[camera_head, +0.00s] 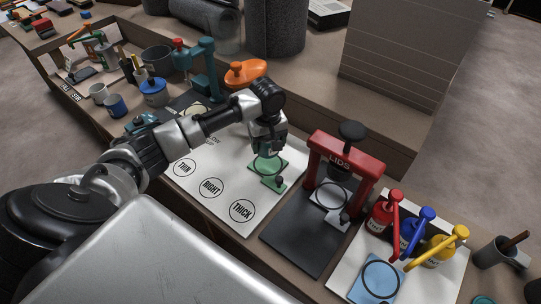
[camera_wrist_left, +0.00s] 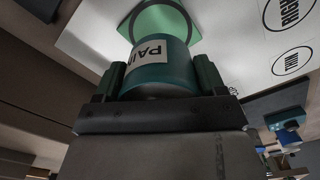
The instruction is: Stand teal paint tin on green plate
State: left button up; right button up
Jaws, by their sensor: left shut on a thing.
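The teal paint tin (camera_wrist_left: 165,72) with a white PAINT label is between the fingers of my left gripper (camera_wrist_left: 158,78), which is shut on it. In the head view my left gripper (camera_head: 267,149) is directly over the green plate (camera_head: 284,164) and mostly hides the tin. The green plate also shows in the left wrist view (camera_wrist_left: 182,22), beyond the tin's far end. It has a ring marking and a small knob at its front. The tin looks roughly upright over the ring; I cannot tell whether it touches the plate. My right gripper is not in view.
The plate lies on a white sheet (camera_head: 215,208) with THIN, RIGHT and THICK circles. A red LIDS press (camera_head: 345,155) stands close on the right. Red, blue and yellow pump bottles (camera_head: 440,250) are further right. A teal stand (camera_head: 204,70) and an orange item (camera_head: 245,73) are behind.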

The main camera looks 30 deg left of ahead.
aim_at(268, 164)
pick_arm(q)
notch_tip(268, 164, down, 6)
jog(key=shift+r+b, duration=0.2)
jog(key=shift+b, duration=0.3)
jog(key=shift+f, duration=0.3)
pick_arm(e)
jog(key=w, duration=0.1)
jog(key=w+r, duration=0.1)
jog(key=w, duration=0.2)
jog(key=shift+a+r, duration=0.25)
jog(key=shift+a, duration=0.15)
pick_arm(q)
jog(key=o, duration=0.6)
jog(key=shift+f, duration=0.1)
jog(key=o, duration=0.5)
jog(key=shift+c, duration=0.2)
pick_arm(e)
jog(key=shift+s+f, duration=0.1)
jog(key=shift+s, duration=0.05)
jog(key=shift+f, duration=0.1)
pick_arm(q)
notch_tip(268, 164, up, 12)
jog(key=shift+r+p, duration=0.15)
jog(key=shift+p, duration=0.95)
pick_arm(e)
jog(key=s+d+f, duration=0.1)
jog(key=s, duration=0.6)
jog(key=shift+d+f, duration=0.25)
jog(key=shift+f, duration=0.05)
